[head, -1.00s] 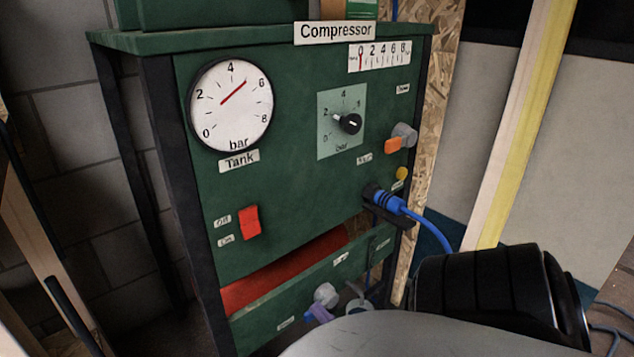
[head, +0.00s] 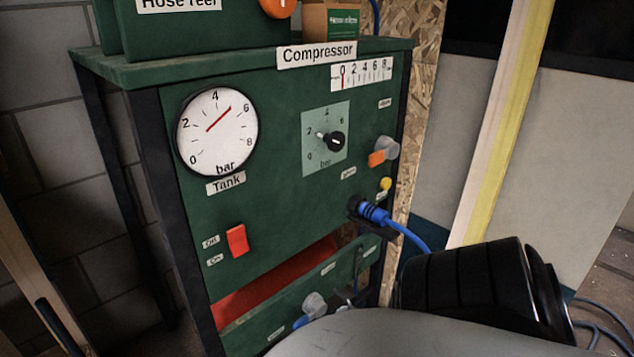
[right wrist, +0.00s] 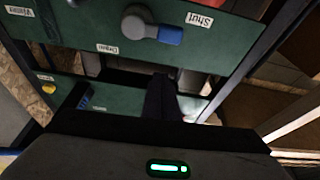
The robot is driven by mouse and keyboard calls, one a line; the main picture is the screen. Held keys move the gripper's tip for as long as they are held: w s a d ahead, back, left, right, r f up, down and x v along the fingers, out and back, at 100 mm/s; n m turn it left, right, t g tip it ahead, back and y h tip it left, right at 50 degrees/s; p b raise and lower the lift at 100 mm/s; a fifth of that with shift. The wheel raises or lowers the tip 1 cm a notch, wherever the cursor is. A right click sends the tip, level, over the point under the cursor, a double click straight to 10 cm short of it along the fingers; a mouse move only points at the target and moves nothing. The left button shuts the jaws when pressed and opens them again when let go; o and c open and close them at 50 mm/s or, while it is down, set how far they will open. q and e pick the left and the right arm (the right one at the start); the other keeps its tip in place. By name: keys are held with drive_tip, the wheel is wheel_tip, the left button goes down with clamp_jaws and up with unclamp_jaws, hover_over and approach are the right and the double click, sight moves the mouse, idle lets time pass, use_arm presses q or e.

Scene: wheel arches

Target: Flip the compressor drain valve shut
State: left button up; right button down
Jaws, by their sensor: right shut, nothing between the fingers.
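The drain valve (head: 314,304) is low on the green compressor front in the head view, with a grey round hub and a blue lever (head: 301,321) pointing down-left; my arm covers part of that area. In the right wrist view, where the labels appear inverted, the grey hub (right wrist: 139,22) has its blue lever (right wrist: 170,34) pointing right, toward the "Shut" label (right wrist: 200,19). My right gripper (right wrist: 172,82) is shut and empty, apart from the lever and below it in that view. The head view hides its fingertips behind my arm. My left gripper is not in view.
The compressor (head: 270,170) carries a tank gauge (head: 217,132), a red switch (head: 237,240), a black regulator knob (head: 335,141) and an orange-handled valve (head: 384,150). A blue hose (head: 407,233) hangs at its right, near my right arm. A timber post (head: 500,125) stands further right.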

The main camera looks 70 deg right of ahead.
drive_tip(key=shift+v, duration=1.5)
